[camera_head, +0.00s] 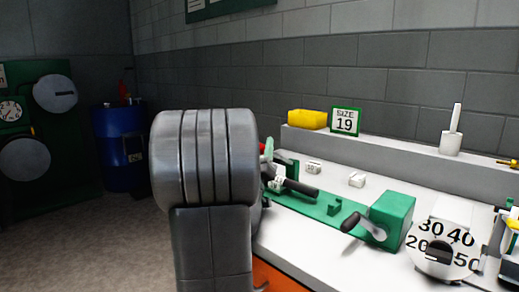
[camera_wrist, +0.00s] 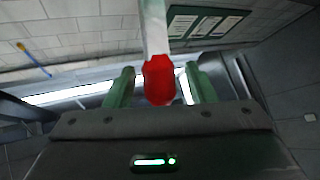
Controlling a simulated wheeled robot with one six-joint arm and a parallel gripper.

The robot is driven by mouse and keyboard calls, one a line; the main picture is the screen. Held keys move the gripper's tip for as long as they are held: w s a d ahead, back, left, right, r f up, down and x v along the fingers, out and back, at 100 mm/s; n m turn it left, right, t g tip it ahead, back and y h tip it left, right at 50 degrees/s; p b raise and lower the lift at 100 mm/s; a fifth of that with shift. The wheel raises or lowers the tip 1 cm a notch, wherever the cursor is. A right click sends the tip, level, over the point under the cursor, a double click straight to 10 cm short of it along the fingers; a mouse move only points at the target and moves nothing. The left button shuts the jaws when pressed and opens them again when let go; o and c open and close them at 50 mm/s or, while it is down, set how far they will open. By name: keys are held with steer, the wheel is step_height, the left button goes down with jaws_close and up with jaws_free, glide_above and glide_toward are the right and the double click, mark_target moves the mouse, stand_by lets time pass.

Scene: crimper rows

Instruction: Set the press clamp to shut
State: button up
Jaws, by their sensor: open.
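A red-ended lever (camera_wrist: 159,80) with a pale metal bar shows in the wrist view. I take it to be the handle of the press clamp. Its red end lies between the two green fingers of my gripper (camera_wrist: 160,72), which are apart with light gaps on both sides. My arm hides much of that end, and I cannot tell the clamp's exact angle.
The fixture has a black-gripped lever (camera_head: 300,187) and a green block with a crank (camera_head: 392,217). A numbered dial (camera_head: 442,249) is at right. A yellow block (camera_head: 307,119) and a size 19 sign (camera_head: 345,121) stand on the back ledge. A blue drum (camera_head: 118,148) stands left.

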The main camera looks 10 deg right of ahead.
steer(key=s+a+p, duration=0.1)
steer(key=s+a, duration=0.3)
steer(key=s, duration=0.8)
steer(key=shift+a+f, duration=0.25)
steer(key=shift+c, duration=0.4)
